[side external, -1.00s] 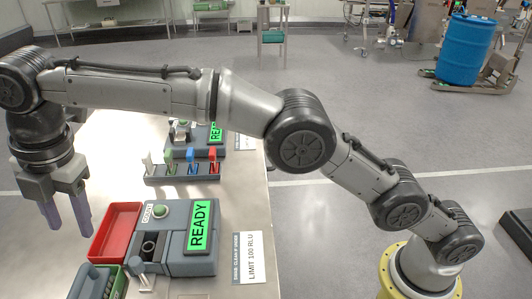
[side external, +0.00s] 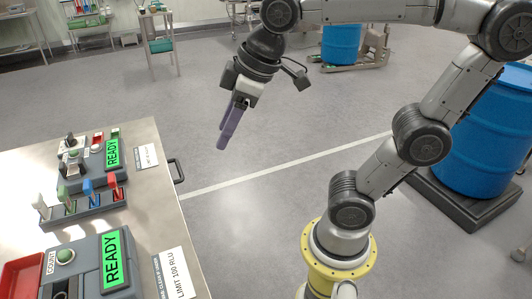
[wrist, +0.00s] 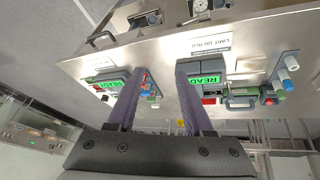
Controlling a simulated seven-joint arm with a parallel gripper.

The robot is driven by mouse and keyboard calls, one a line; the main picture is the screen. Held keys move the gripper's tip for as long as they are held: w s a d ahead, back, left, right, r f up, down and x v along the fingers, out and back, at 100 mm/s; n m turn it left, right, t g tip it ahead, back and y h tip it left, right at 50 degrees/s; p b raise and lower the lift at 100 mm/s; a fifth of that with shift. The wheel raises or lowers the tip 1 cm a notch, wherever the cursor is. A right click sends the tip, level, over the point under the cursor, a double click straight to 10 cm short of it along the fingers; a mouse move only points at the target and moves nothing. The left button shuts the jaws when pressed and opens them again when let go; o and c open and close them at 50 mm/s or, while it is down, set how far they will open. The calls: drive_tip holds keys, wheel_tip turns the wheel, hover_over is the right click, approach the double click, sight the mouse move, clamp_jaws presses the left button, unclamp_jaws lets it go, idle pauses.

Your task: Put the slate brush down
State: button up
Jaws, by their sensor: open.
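My gripper (side external: 228,128) hangs over the open floor to the right of the bench, its purple fingers pointing down. In the side view one finger largely overlaps the other. In the wrist view the fingers (wrist: 155,105) are spread apart with nothing between them. A dark rack (side external: 80,210) on the bench holds upright tools with white, green, blue and red tops. I cannot pick out a slate brush with certainty in either view. My gripper is well apart from the rack and the bench.
The steel bench (side external: 165,215) carries a near READY unit (side external: 95,265), a far READY unit (side external: 98,155) and a red tray (side external: 20,275). A black handle (side external: 178,170) sticks out from its edge. A blue drum (side external: 485,150) stands at right. Floor between is clear.

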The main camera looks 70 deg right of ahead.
drive_tip(key=s+d+f+m, duration=0.3)
drive_tip(key=s+f+m, duration=0.1)
drive_tip(key=s+f, duration=0.2)
drive_tip(key=shift+s+f+h, duration=0.3)
drive_tip(key=shift+s, duration=0.5)
drive_tip(key=shift+d, duration=0.1)
idle(0.3)
